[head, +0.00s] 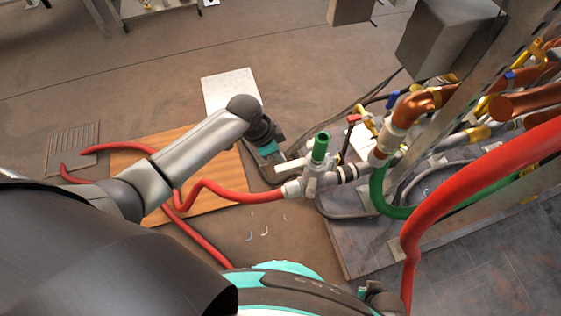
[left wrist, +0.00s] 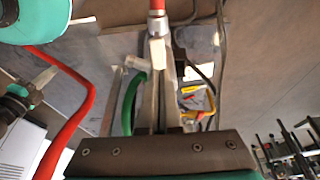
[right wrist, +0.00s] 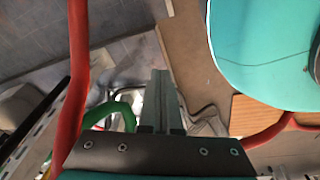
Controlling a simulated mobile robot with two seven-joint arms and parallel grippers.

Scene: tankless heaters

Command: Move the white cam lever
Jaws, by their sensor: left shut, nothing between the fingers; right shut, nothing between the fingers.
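The white cam lever (head: 290,165) sticks out to the left from a white coupling (head: 316,182) at the end of a red hose. In the left wrist view the pale lever (left wrist: 157,52) lies just beyond my fingertips. My left gripper (head: 276,158) comes in from the left and is shut and empty, right beside the lever; I cannot tell whether they touch. Its closed fingers also show in the left wrist view (left wrist: 156,95). My right gripper (right wrist: 160,78) is shut and empty, away from the lever, which I cannot make out in the right wrist view.
A green handle (head: 320,147) stands upright on the coupling. Copper pipes (head: 415,106) and a green hose (head: 378,190) lie to the right. A thick red hose (head: 455,178) crosses the right side. A wooden board (head: 215,187) lies on the floor below my left arm.

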